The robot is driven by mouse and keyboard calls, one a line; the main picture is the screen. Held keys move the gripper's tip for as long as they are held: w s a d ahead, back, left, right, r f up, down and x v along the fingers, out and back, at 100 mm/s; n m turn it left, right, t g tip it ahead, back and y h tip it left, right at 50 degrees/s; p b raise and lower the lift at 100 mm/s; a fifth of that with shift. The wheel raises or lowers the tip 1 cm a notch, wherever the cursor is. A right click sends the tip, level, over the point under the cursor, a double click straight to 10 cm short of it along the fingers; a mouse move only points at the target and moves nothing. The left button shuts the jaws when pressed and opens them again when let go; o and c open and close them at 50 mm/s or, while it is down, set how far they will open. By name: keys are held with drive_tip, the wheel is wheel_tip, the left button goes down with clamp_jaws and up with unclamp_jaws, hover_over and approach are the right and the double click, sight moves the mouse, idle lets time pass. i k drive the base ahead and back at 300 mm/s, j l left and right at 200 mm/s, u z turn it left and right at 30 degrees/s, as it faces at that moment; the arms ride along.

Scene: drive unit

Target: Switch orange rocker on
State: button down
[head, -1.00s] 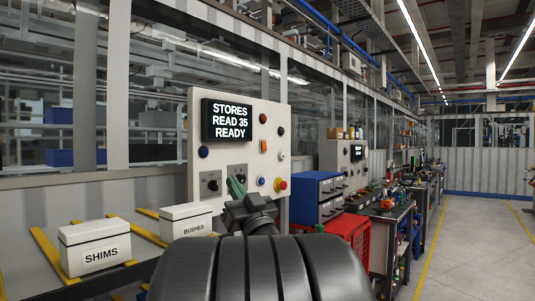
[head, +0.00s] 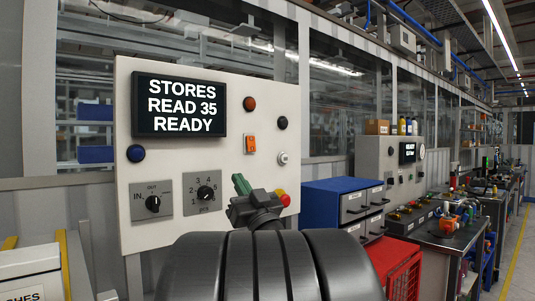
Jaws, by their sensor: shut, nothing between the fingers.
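The orange rocker (head: 250,144) is a small upright rectangular switch on the right side of a pale control panel (head: 215,225). Its tilt is too small to read. The gap in depth to the panel cannot be told. The gripper hides part of the panel's lower right.
The panel has a display (head: 180,104) reading "STORES READ 35 READY", two rotary knobs, an orange-brown lamp (head: 250,103), dark round buttons, a keyswitch (head: 283,158) and a red-yellow button (head: 284,198). A blue drawer cabinet (head: 335,205) and red crate (head: 400,270) stand right.

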sight(251, 143)
drive_tip(key=i+l+u, duration=0.1)
drive_tip(key=i+l, duration=0.25)
drive_tip(key=i+l+u, duration=0.1)
drive_tip(key=i+l, duration=0.2)
drive_tip(key=l, duration=0.2)
